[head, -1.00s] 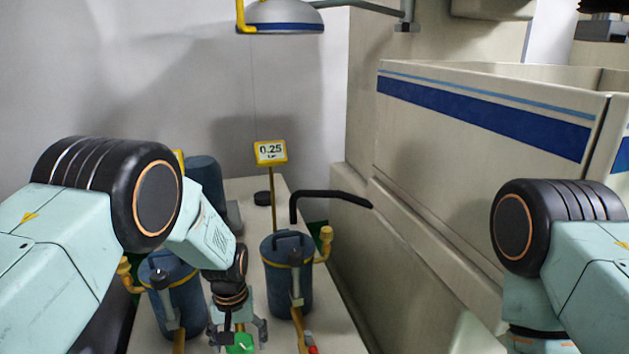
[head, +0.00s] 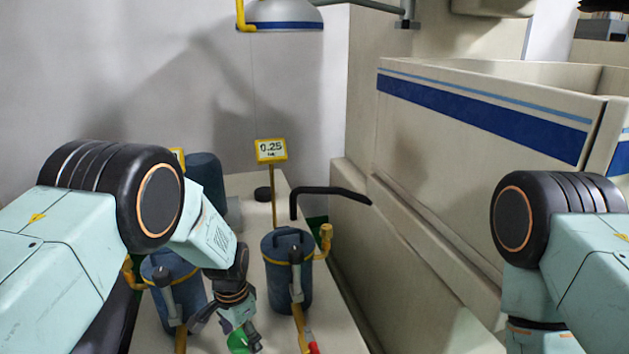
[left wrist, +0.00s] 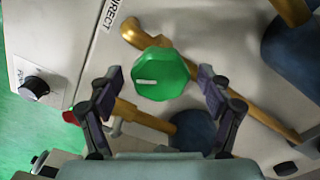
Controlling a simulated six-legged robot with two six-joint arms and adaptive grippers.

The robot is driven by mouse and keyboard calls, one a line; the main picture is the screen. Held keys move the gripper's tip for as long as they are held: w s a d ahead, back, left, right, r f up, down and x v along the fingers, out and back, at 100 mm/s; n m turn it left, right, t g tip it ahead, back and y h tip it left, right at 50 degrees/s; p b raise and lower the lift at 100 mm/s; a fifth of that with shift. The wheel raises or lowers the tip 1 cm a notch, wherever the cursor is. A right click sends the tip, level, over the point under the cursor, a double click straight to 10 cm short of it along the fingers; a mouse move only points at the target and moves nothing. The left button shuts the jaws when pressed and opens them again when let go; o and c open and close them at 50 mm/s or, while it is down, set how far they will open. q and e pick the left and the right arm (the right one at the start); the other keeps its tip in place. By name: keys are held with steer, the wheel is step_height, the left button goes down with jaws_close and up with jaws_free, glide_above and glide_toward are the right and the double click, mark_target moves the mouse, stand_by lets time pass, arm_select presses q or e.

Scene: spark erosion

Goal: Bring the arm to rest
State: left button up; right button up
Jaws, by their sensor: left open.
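My left arm comes in from the left in the head view, bent downward. Its gripper (head: 232,336) hangs low over the bench, partly cut off by the bottom edge. In the left wrist view the two fingers of the left gripper (left wrist: 160,80) are spread apart. A green octagonal knob (left wrist: 160,75) with a white mark lies between the fingers in that picture, with gaps on both sides. The knob also shows beneath the gripper in the head view (head: 238,343). My right arm shows at the right edge; its gripper is out of the picture.
Two blue canisters (head: 289,270) (head: 175,288) with yellow pipes stand on the pale bench. A yellow sign reading 0.25 (head: 271,151) and a black bent handle (head: 335,193) are behind. A large cream tank (head: 480,160) walls off the right. A black dial (left wrist: 33,89) sits left in the wrist view.

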arm_select(q)
steer(key=m+p, duration=0.1)
steer(key=m, duration=0.4)
steer(key=shift+m, duration=0.3)
steer(key=shift+m+p, duration=0.35)
steer(key=shift+m, duration=1.65)
steer(key=shift+a, duration=0.15)
